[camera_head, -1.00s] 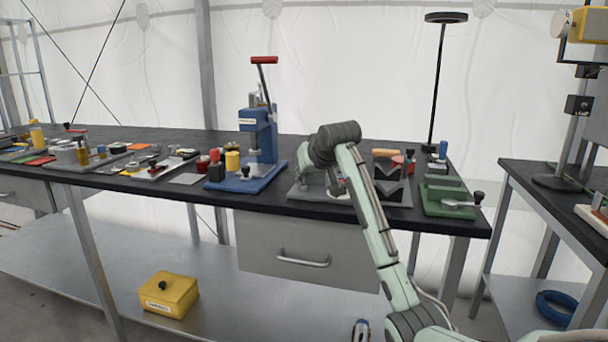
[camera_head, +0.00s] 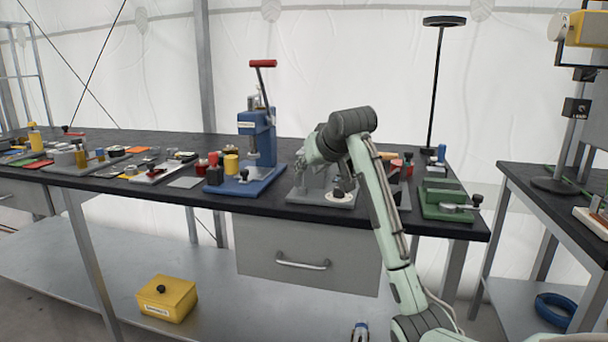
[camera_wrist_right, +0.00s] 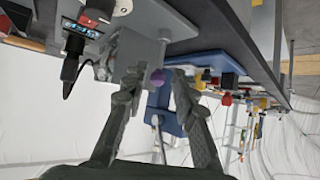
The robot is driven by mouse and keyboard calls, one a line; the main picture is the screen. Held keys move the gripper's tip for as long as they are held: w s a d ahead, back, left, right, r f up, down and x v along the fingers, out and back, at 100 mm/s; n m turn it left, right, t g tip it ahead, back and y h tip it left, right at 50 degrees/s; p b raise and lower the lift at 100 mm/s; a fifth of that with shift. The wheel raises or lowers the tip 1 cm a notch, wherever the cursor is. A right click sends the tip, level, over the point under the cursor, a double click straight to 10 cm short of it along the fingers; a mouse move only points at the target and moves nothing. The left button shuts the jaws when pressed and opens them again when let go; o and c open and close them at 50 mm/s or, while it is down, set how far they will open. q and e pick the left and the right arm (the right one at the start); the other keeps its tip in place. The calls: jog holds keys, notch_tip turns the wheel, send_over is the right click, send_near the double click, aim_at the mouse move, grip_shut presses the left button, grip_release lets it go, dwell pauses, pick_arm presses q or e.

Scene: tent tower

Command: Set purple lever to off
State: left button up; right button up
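A small purple knob (camera_wrist_right: 157,76), which looks like the purple lever's end, shows in the right wrist view between my fingertips. It sits in front of a grey block and a blue base. I cannot tell its setting or whether a finger touches it. My right gripper (camera_wrist_right: 152,80) is open, with its two fingers spread on either side of the knob. In the head view my right gripper (camera_head: 302,164) is at the grey device (camera_head: 318,197) on the bench, and the arm hides part of it. The purple knob cannot be made out there.
A blue press (camera_head: 257,150) with a red-topped handle stands left of the gripper. A green fixture (camera_head: 443,198) and a black lamp pole (camera_head: 435,95) stand to the right. More tools crowd the left of the black bench (camera_head: 110,187). A yellow box (camera_head: 166,298) is on the lower shelf.

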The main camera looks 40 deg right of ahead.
jog(key=v, duration=0.6)
jog(key=shift+f, duration=0.1)
dwell(0.4)
